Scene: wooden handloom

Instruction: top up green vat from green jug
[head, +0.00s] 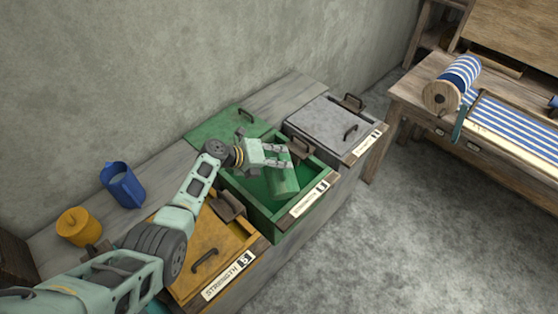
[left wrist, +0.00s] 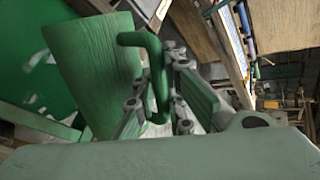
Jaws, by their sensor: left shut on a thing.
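The green jug (head: 283,181) is held over the open green vat (head: 262,219), and it looks tilted. My left gripper (head: 287,155) is shut on the jug's handle. In the left wrist view the jug (left wrist: 95,65) fills the left side, with its handle (left wrist: 155,75) between the fingers of my left gripper (left wrist: 165,95). The vat has green liquid inside, and its green lid (head: 215,127) lies at the back left. Whether liquid is leaving the jug cannot be told. My right gripper is not in view.
A closed yellow vat (head: 225,245) stands left of the green one, and a closed grey vat (head: 325,122) stands right. A blue jug (head: 122,185) and a yellow jug (head: 78,226) stand on the shelf behind. The loom (head: 490,110) is at right, across clear floor.

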